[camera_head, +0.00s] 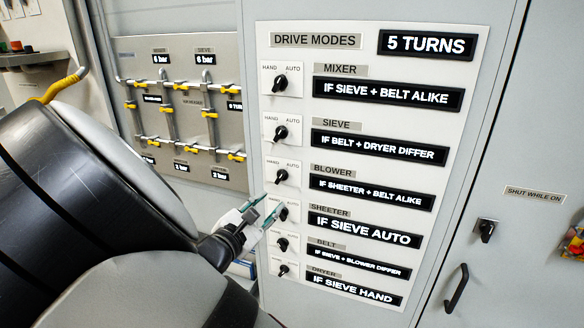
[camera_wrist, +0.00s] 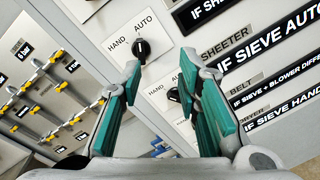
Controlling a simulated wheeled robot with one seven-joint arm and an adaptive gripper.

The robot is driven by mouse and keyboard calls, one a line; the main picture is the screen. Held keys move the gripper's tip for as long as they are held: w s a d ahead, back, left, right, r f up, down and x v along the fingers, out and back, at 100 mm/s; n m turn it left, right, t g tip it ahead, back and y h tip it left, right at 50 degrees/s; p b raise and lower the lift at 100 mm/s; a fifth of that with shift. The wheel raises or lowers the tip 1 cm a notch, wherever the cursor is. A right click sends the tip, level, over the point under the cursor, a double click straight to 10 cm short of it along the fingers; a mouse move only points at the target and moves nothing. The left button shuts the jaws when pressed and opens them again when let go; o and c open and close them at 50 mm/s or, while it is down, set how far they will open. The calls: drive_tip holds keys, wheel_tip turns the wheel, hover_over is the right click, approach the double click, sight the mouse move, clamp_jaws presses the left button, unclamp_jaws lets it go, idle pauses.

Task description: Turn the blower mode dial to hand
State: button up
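The blower mode dial (camera_head: 281,176) is a small black knob on a white plate marked HAND at left and AUTO at right, beside the BLOWER label (camera_head: 332,171). In the wrist view the blower dial (camera_wrist: 141,49) lies just beyond the left fingertip, and its white mark appears to point toward AUTO. My gripper (camera_head: 269,204) is open and empty, just below and left of the blower dial in the head view. In the wrist view my gripper (camera_wrist: 160,66) has its green-padded fingers apart, with the sheeter dial (camera_wrist: 174,95) partly hidden behind the right finger. I see no contact with the blower dial.
The sieve dial (camera_head: 281,132) is above, and the belt dial (camera_head: 282,244) and dryer dial (camera_head: 284,270) are below, closely spaced in one column. A pipe panel with yellow valves (camera_head: 208,114) is at left. A black door handle (camera_head: 456,289) is at right.

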sight(280, 178)
drive_tip(key=shift+n+t+y, duration=0.6)
drive_tip(key=shift+n, duration=0.2)
drive_tip(key=x, duration=0.4)
drive_tip(key=a+x, duration=0.1)
drive_tip(key=x, duration=0.3)
drive_tip(key=w+a+x, duration=0.1)
drive_tip(key=x, duration=0.4)
drive_tip(key=shift+a+f+p, duration=0.25)
drive_tip(key=shift+f+p, duration=0.05)
drive_tip(key=shift+p, duration=0.05)
clamp_jaws()
